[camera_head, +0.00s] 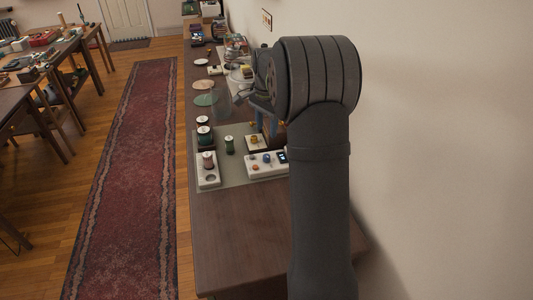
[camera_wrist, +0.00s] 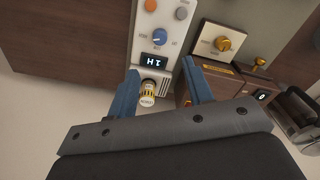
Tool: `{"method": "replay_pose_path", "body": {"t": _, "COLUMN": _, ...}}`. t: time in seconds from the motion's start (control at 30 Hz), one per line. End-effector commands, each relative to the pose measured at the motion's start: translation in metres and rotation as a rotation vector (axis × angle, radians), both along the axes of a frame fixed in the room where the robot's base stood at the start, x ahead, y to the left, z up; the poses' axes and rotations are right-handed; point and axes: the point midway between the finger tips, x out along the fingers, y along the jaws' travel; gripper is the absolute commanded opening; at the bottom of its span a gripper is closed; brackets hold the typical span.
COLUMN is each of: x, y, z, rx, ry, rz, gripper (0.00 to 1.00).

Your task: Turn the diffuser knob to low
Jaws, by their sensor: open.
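A white control panel (camera_wrist: 150,32) in the wrist view has a blue knob (camera_wrist: 159,38), an orange knob (camera_wrist: 181,13), a grey knob and a display (camera_wrist: 153,60) reading HI. A small yellow-banded bottle or cap (camera_wrist: 148,92) sits at its near end. I take this panel for the diffuser, but no readable name shows. The blue knob carries a light pointer mark; its exact setting is too small to read. My gripper (camera_wrist: 160,67) is open and empty, its blue fingers either side of the panel's display end. The panel also shows in the head view (camera_head: 262,171).
A pale box with a gold knob (camera_wrist: 222,43) and a brown box with a gold knob (camera_wrist: 254,69) stand right of the panel. A glass vessel (camera_wrist: 296,108) is further right. In the head view, spools (camera_head: 229,145) stand left on the mat (camera_head: 237,183); the table front is clear.

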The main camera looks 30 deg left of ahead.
Motion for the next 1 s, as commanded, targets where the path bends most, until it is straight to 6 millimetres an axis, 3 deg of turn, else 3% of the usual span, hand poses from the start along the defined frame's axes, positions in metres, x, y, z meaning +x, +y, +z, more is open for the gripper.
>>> {"method": "replay_pose_path", "body": {"t": 0.3, "x": 0.000, "y": 0.000, "z": -0.071, "rx": -0.001, "ry": 0.002, "rz": 0.001, "gripper": 0.47}}
{"method": "replay_pose_path", "body": {"t": 0.5, "x": 0.000, "y": 0.000, "z": -0.101, "rx": -0.001, "ry": 0.001, "rz": 0.001, "gripper": 0.47}}
{"method": "replay_pose_path", "body": {"t": 0.7, "x": 0.000, "y": 0.000, "z": -0.113, "rx": 0.001, "ry": 0.000, "rz": 0.001, "gripper": 0.47}}
{"method": "replay_pose_path", "body": {"t": 0.97, "x": 0.000, "y": 0.000, "z": -0.114, "rx": 0.001, "ry": 0.000, "rz": 0.001, "gripper": 0.47}}
{"method": "replay_pose_path", "body": {"t": 1.0, "x": 0.000, "y": 0.000, "z": -0.114, "rx": 0.001, "ry": 0.000, "rz": 0.001, "gripper": 0.41}}
